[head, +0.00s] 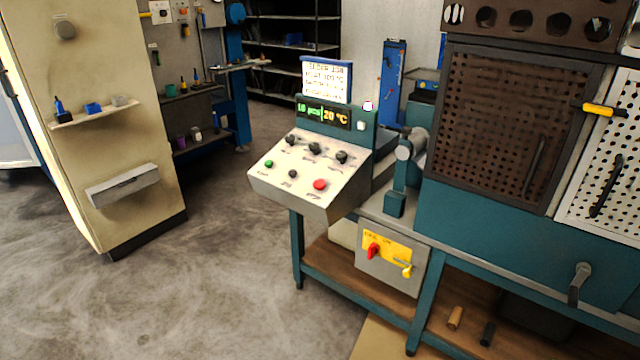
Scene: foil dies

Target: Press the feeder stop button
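A control console (270,184) with a sloped pale panel stands near the middle of the head view. Its lower row has a green button (269,164), a smaller dark button (292,174) and a larger red button (320,185). The labels under them are too small to read, so I cannot confirm which is the feeder stop button. Three black knobs (314,148) sit in the row above. Neither of my grippers is in view, and nothing touches the panel.
A display (324,117) shows green and orange digits under a text card (327,80). A teal bench (425,300) carries a yellow switch plate (388,249) with red and yellow handles. A perforated dark door (495,120) stands at right. Bare floor (200,290) lies left of the console.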

